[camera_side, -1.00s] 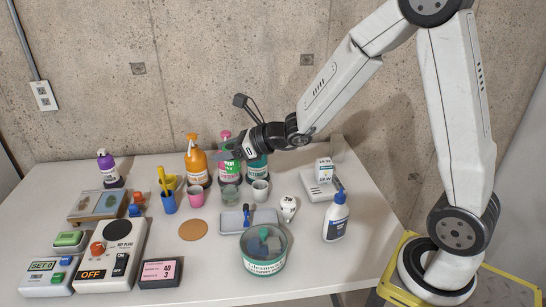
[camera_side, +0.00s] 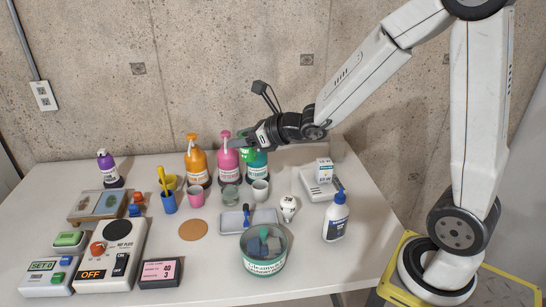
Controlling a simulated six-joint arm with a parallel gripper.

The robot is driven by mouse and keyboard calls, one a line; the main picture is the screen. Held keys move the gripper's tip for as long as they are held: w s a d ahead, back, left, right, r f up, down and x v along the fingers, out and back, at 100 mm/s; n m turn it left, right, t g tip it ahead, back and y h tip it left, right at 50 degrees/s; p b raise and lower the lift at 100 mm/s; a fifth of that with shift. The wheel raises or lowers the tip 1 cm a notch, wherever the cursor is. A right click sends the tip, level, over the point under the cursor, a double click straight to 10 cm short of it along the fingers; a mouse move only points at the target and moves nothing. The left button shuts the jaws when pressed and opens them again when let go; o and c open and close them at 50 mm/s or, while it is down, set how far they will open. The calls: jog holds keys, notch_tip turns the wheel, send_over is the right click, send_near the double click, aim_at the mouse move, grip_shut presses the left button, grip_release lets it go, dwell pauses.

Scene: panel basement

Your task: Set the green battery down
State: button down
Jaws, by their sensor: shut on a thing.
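My gripper (camera_side: 242,142) is at the back of the table, above and in front of the pink pump bottle (camera_side: 228,168) and the teal pump bottle (camera_side: 257,163). It is shut on the green battery (camera_side: 247,154), which shows as a small green patch just below the jaws, between the two bottle tops. Most of the battery is hidden or too small to make out. It appears to be held above the table.
Orange pump bottle (camera_side: 196,165) stands left of the pink one. Cups, including a white cup (camera_side: 260,189), stand in front. A grey tray (camera_side: 232,222), round glass tub (camera_side: 264,262), white scale (camera_side: 317,186) and blue-capped bottle (camera_side: 336,218) are nearer. The right front table is clear.

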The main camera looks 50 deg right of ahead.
aim_at(241, 133)
jog(key=shift+r, duration=0.1)
notch_tip(241, 133, up, 5)
jog(key=shift+r, duration=0.1)
jog(key=shift+s+a+f+n+g+y, duration=0.2)
jog(key=shift+a+n+g+y, duration=0.15)
jog(key=shift+n+y, duration=0.45)
jog(key=shift+s+a+f+n+g+y, duration=0.15)
jog(key=shift+a+n+g+y, duration=0.2)
jog(key=shift+n+y, duration=0.45)
jog(key=s+d+f+n+g+y, duration=0.1)
jog(key=s+d+f+n+g, duration=0.25)
jog(key=s+n+g, duration=0.65)
jog(key=s+d+f+n+g, duration=0.3)
jog(key=s+f+n+g, duration=0.2)
jog(key=s+n+g, duration=0.55)
jog(key=s+d+r+n+g+h, duration=0.2)
jog(key=s+d+r+n+h, duration=0.2)
jog(key=d+n+h, duration=0.45)
jog(key=s+d+r+n+g+h, duration=0.25)
jog(key=d+r+n+h, duration=0.2)
jog(key=d, duration=0.65)
notch_tip(241, 133, down, 21)
jog(key=shift+s+a+f, duration=0.15)
jog(key=shift+s+a, duration=0.05)
jog(key=shift+s, duration=0.15)
